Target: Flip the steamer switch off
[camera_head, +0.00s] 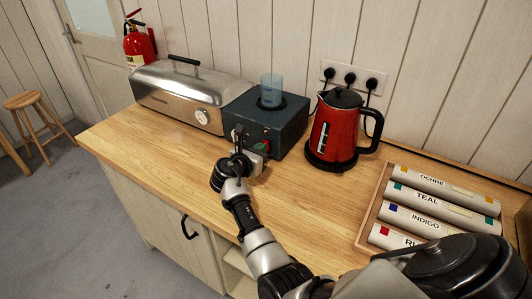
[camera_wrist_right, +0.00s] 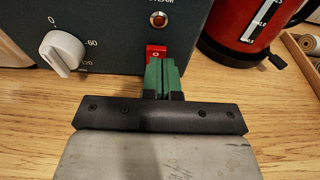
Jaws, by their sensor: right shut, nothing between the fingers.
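The steamer is a long metal chamber (camera_head: 185,92) with a dark blue control box (camera_head: 285,125) at its right end. In the right wrist view the box front (camera_wrist_right: 110,40) carries a red rocker switch (camera_wrist_right: 156,52) marked with a white O, below a round red lamp (camera_wrist_right: 158,19). My right gripper (camera_wrist_right: 163,62) is shut and empty, its green fingertips right at the lower part of the switch. I cannot tell whether they touch it. In the head view the right gripper (camera_head: 262,147) is in front of the box and hides part of its front. My left gripper is not in view.
A white knob (camera_wrist_right: 62,52) is left of the switch. A red kettle (camera_head: 335,130) stands close right of the box. A blue cup (camera_head: 271,88) is on the box. A tray with labelled rolls (camera_head: 430,205) lies at right. The counter front (camera_head: 150,160) is clear.

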